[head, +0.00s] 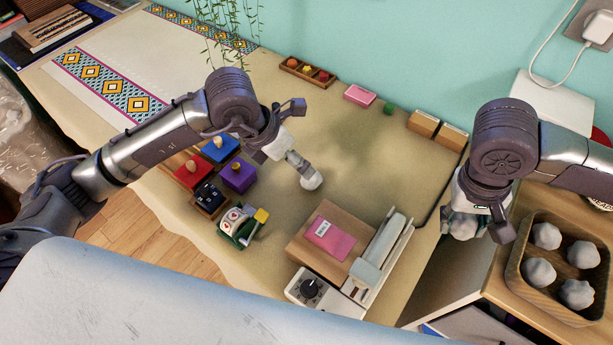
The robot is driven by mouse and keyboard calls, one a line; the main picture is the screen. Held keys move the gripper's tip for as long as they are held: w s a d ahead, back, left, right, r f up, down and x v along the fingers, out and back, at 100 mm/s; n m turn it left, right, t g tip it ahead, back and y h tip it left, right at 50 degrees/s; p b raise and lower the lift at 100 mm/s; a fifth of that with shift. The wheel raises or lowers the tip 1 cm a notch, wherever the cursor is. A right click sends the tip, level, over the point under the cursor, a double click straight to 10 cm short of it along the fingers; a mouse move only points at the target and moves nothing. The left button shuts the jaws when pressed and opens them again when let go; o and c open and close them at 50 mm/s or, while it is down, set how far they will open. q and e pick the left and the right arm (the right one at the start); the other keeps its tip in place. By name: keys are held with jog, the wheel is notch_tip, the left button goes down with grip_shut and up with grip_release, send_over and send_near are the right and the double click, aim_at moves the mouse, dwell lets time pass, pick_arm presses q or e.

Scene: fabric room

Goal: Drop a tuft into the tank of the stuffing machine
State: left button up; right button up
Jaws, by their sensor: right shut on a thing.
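My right gripper (474,212) is shut on a pale grey tuft (461,224). It holds the tuft near the left edge of the wooden side surface, left of the tuft tray; its fingers partly hide the tuft. Several similar tufts (547,236) lie in the wooden tray (513,272) at the right. My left gripper (303,172) is over the middle of the table, its jaw opening unclear. No tank is clearly visible.
A white sealer-like device with a black knob (310,289) and a pink packet (330,238) on a board are at the front. Red, blue and purple boxes (238,175) stand at left. Small boxes (423,123) line the back edge. The table's middle is clear.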

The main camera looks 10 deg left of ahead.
pick_arm(q)
jog(key=x, duration=0.4)
jog(key=shift+w+d+f, duration=0.1)
jog(key=shift+w+f, duration=0.05)
jog(key=shift+f, duration=0.2)
jog(key=shift+a+p+x, duration=0.15)
jog(key=shift+p+x, duration=0.05)
jog(key=shift+x, duration=1.1)
jog(key=shift+a+p+x, duration=0.15)
jog(key=shift+p+x, duration=0.05)
jog(key=shift+x, duration=1.15)
jog(key=shift+w, duration=0.2)
jog(key=c, duration=0.8)
jog(key=shift+o, duration=0.2)
